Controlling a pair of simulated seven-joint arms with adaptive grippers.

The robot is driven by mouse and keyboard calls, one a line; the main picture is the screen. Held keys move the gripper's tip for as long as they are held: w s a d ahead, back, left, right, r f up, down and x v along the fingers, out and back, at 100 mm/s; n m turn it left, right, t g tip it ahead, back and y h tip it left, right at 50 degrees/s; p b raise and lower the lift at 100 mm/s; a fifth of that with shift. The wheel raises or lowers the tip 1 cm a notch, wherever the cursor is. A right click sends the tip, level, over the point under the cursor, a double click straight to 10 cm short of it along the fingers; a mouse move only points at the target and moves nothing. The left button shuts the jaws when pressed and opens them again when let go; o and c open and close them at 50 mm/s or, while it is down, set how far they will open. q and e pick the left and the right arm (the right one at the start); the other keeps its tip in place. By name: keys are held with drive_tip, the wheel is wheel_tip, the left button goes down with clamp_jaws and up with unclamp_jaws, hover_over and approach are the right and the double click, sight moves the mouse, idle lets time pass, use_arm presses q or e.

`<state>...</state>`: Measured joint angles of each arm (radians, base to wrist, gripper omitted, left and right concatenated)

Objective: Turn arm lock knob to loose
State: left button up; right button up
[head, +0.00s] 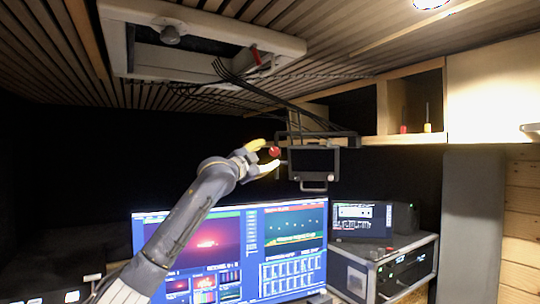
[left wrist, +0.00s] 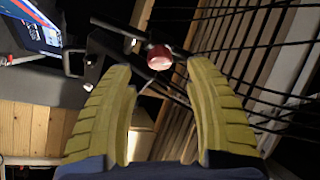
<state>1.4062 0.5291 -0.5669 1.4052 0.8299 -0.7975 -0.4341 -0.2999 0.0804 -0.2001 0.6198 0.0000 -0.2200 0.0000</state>
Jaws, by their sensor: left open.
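The arm lock knob (head: 274,152) is a small red ball-like knob at the left side of a dark screen (head: 314,162) hung from the ceiling arm. In the left wrist view the red knob (left wrist: 160,57) shows with a pale lit face, just beyond the gap between my fingertips. My left gripper (head: 268,155) has yellow fingers spread apart, one above and one below the knob in the head view. The left wrist view shows both ribbed fingers (left wrist: 158,70) open, with no clear contact on the knob. My right gripper is out of view.
Black cables (head: 245,82) run from the ceiling hatch (head: 115,45) down to the hanging screen. A large monitor (head: 292,270) stands below my left arm. An equipment case (head: 362,272) is at lower right. A wooden shelf (head: 390,140) holds small red and yellow items.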

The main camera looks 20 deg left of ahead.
use_arm(q)
drive_tip(key=shift+v, duration=0.9)
